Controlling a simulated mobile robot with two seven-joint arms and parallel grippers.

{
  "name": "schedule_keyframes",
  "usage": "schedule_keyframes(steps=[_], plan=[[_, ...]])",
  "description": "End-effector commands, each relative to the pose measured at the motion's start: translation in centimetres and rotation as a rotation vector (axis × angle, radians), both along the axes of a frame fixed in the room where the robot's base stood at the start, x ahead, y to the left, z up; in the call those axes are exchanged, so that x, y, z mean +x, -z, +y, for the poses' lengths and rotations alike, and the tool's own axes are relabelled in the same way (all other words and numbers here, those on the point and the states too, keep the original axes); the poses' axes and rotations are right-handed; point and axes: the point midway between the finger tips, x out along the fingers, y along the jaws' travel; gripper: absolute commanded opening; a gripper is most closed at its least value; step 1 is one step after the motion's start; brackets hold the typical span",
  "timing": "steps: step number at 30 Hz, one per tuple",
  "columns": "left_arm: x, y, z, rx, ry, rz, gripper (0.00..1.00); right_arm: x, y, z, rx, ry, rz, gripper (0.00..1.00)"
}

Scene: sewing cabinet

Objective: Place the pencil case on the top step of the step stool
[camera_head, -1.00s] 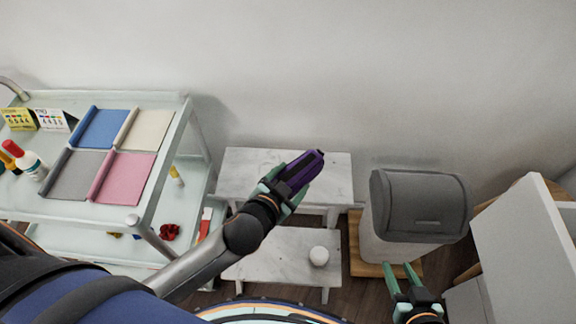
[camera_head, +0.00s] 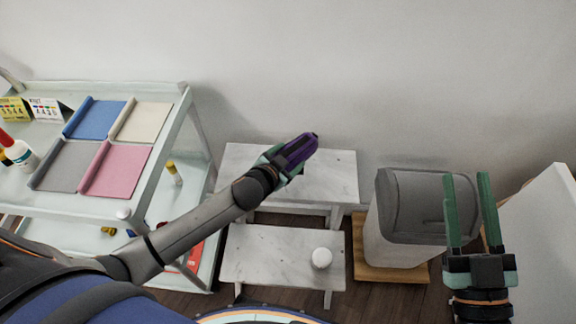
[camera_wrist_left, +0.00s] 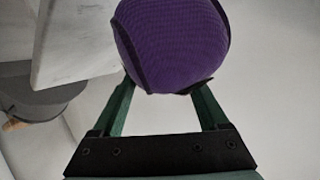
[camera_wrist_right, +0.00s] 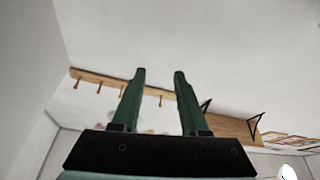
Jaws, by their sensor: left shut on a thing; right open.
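The purple pencil case (camera_head: 297,150) is held by my left gripper (camera_head: 284,160), which is shut on it. In the head view it appears over the top step (camera_head: 330,178) of the white marble-look step stool; its height above that step is hard to tell. In the left wrist view the pencil case (camera_wrist_left: 172,42) sits between the green fingers, with part of a pale slab (camera_wrist_left: 75,45) at the left. My right gripper (camera_head: 470,190) is open and empty, in front of the grey-lidded bin. Its fingers also show apart in the right wrist view (camera_wrist_right: 158,85).
A white ball (camera_head: 321,258) rests on the stool's lower step (camera_head: 265,258). The grey-lidded bin (camera_head: 405,205) stands right of the stool on a wooden board (camera_head: 362,262). A cart (camera_head: 150,185) with coloured fabric pieces stands left. A white cabinet (camera_head: 545,230) is at far right.

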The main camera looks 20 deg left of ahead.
Motion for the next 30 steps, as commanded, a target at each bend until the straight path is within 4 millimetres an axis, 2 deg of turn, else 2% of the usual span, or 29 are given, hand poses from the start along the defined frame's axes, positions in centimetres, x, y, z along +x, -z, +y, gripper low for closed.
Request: schedule_keyframes(steps=[5, 8, 13, 18, 28, 29, 30], plan=[[0.4, 0.4, 0.2, 0.001, 0.000, -0.001, 0.00, -0.4, -1.1, 0.1, -0.001, -0.009, -0.052, 0.44], [0.8, 1.1, 0.4, 0.001, 0.000, -0.001, 0.00, -1.1, -2.6, 0.3, -0.003, -0.021, -0.123, 0.44], [0.7, 2.5, 0.3, 0.000, 0.001, 0.000, 0.00, -3.3, -6.1, 0.7, -0.005, -0.054, -0.300, 0.44], [0.7, 3.7, 0.3, 0.000, 0.000, 0.000, 0.00, -5.4, -8.3, 1.0, -0.005, -0.083, -0.432, 0.44], [0.6, 3.9, 0.3, -0.001, 0.000, 0.001, 0.00, -6.1, -9.1, 1.1, -0.005, -0.093, -0.472, 0.44], [0.6, 4.0, 0.3, -0.001, 0.000, 0.003, 0.79, -6.1, -9.1, 1.1, -0.005, -0.093, -0.472, 0.44], [0.6, 4.0, 0.3, -0.001, 0.000, 0.003, 0.83, -6.1, -9.1, 1.1, -0.005, -0.093, -0.472, 0.44]])
